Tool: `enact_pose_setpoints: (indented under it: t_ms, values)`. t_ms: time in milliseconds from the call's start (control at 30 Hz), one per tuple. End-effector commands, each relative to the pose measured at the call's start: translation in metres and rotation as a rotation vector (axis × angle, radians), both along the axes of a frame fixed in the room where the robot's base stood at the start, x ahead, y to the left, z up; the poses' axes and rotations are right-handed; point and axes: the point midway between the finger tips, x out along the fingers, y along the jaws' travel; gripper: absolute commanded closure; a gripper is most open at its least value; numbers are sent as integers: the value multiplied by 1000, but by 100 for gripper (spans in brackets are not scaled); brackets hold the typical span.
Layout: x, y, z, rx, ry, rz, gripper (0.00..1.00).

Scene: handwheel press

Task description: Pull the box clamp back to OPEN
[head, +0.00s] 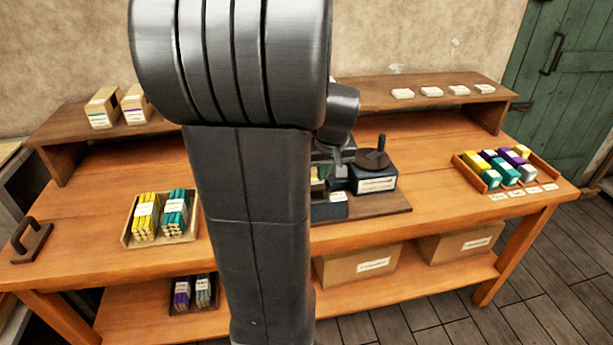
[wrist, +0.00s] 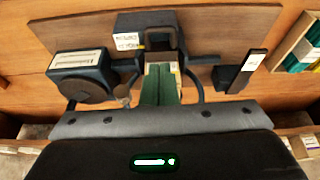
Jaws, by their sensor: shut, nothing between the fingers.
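The press fixture (wrist: 145,28) of dark blue-grey metal stands on a brown board; my arm hides much of it in the head view. Its labelled block with a round black handwheel (head: 373,160) shows right of my arm, and at the left in the wrist view. A dark block with an upright black bar and white label (wrist: 248,66) stands at the right in the wrist view; I cannot tell whether it is the box clamp. My gripper (wrist: 161,72) is shut and empty, pointing at the fixture's middle, close to a pale piece there. Contact is unclear.
A tray of yellow and teal bundles (head: 128,233) sits left on the bench. A tray of coloured blocks (head: 462,170) sits right. A raised shelf (head: 375,95) runs behind. Cardboard boxes (head: 345,275) stand below.

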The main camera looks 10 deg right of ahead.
Motion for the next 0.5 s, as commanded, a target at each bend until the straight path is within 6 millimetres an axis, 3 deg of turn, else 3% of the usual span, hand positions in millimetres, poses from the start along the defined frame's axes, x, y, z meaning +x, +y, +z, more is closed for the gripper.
enact_pose_setpoints:
  t_ms: [333, 500]
  values:
    - [1, 0, -1, 0, 0, 0, 100]
    - [5, 0, -13, 1, 2, 0, 100]
